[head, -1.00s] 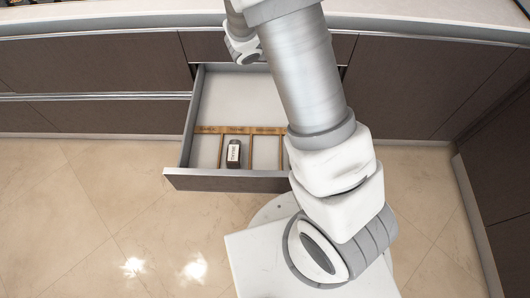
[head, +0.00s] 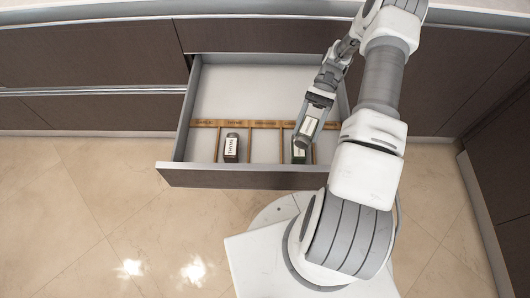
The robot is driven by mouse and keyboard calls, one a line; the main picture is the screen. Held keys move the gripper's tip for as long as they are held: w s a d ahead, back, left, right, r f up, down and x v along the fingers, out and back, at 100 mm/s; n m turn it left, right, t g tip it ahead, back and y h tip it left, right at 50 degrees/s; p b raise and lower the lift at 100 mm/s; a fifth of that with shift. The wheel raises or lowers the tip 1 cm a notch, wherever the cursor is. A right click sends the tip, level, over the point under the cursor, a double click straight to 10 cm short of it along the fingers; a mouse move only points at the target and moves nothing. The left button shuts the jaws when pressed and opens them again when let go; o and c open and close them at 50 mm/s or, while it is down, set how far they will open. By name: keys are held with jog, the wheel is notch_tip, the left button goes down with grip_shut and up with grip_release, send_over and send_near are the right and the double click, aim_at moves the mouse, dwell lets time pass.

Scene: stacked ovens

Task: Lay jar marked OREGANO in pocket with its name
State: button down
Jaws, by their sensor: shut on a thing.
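The names on the crossbar (head: 237,124) are too small to read. The pocket just right of the thyme jar is empty.
A jar marked THYME (head: 231,147) lies in a pocket left of the middle. The back of the drawer (head: 235,90) is bare. The counter edge (head: 120,27) runs above, and cabinet fronts (head: 90,60) stand on both sides.

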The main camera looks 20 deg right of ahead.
jog(key=w+r+m+t+y+b, duration=0.2)
jog(key=w+m+t+y+b, duration=0.15)
jog(key=w+m+t, duration=1.05)
jog(key=b, duration=0.2)
send_over(265, 135)
jog(key=shift+n+y, duration=0.25)
jog(key=shift+n, duration=0.05)
notch_tip(265, 135, down, 7)
jog(key=shift+s+r, duration=0.1)
notch_tip(265, 135, down, 4)
jog(key=shift+f+b, duration=0.1)
jog(key=shift+b, duration=0.85)
jog(key=shift+c, duration=1)
grip_release()
jog(key=p+v, duration=0.3)
jog(key=v, duration=0.9)
jog(key=shift+s+p, duration=0.2)
jog(key=shift+p, duration=0.1)
